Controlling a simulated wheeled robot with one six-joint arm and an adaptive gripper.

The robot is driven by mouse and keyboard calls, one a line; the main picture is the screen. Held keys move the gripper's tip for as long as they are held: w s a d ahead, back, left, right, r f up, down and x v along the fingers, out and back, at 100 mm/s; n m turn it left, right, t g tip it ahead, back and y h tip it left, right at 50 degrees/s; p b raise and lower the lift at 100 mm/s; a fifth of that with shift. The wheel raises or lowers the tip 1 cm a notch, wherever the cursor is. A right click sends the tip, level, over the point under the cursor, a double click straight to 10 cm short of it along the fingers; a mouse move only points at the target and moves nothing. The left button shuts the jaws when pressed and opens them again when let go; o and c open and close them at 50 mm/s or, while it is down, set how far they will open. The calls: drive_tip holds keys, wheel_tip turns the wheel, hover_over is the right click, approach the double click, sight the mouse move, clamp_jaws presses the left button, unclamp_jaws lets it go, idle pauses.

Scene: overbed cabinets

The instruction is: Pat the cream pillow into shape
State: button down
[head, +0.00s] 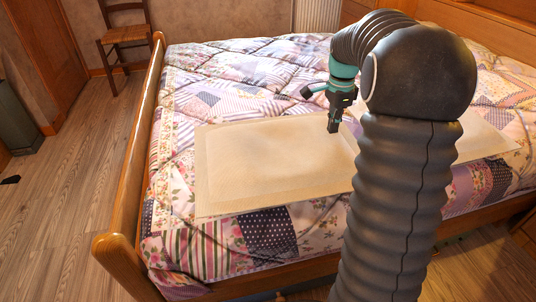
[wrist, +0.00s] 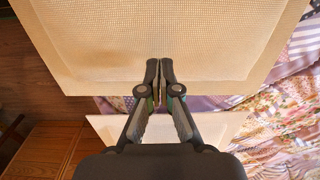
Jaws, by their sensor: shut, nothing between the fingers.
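A flat cream pillow (head: 270,160) with a bordered edge lies on the quilt, left of my arm in the head view. A second cream pillow (head: 482,138) lies to the right, partly hidden behind my arm. My gripper (head: 333,128) points down over the right end of the left pillow. In the wrist view my gripper (wrist: 160,64) is shut and empty, its tips over the border of one cream pillow (wrist: 160,32). Part of the other pillow (wrist: 108,126) shows below, across a narrow strip of quilt. I cannot tell whether the tips touch the pillow.
The patchwork quilt (head: 265,232) covers the bed. A raised wooden bed end (head: 137,170) runs along the left. A wooden chair (head: 124,38) stands at the back left. Wooden cabinets (head: 490,22) are at the back right. The floor (head: 70,200) to the left is mostly clear.

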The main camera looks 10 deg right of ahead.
drive_tip(key=shift+f+b, duration=0.3)
drive_tip(key=shift+f, duration=0.4)
drive_tip(key=shift+r, duration=0.2)
wheel_tip(320, 180, up, 7)
drive_tip(key=p, duration=0.6)
drive_tip(key=shift+f, duration=0.1)
